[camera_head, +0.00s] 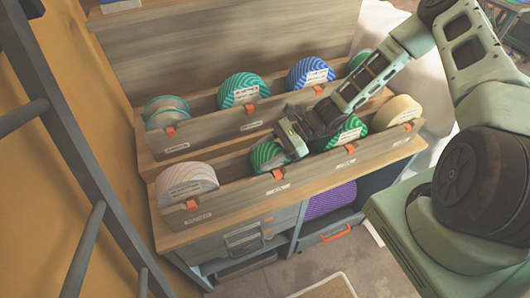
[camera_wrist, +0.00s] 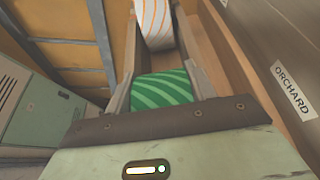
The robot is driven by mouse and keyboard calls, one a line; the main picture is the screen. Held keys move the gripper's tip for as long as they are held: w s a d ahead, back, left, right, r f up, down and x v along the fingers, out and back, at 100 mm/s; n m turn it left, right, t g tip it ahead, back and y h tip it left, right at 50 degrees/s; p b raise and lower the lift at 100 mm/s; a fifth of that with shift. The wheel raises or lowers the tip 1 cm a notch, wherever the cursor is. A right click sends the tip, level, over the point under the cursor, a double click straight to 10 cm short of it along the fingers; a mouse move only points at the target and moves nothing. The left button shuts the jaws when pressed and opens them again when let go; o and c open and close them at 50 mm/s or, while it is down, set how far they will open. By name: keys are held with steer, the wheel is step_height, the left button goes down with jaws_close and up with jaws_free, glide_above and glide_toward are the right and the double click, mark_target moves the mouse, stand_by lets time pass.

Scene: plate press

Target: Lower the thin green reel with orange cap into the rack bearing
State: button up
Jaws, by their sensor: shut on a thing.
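The green reel (camera_head: 266,155) with pale stripes is held in my gripper (camera_head: 288,145), over the middle-left part of the front rack. Its lower part is hidden behind the front wall, so I cannot tell whether it touches the bearing. In the wrist view the green reel (camera_wrist: 163,90) shows between the two fingers, which are shut on it. I cannot make out its orange cap. The front rack (camera_head: 228,203) is a long wooden trough with small orange tabs and white labels along its front wall.
A white reel with orange stripes (camera_head: 187,180) sits left in the front rack. Another green reel (camera_head: 351,131) and a cream reel (camera_head: 402,112) sit to the right. The rear rack (camera_head: 208,133) holds several teal and blue reels. A ladder-like frame (camera_head: 62,105) stands at left.

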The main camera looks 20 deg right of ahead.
steer(key=o, duration=1.3)
steer(key=shift+o, duration=0.2)
steer(key=shift+d, duration=0.25)
steer(key=b+v, duration=0.4)
steer(key=v, duration=1.3)
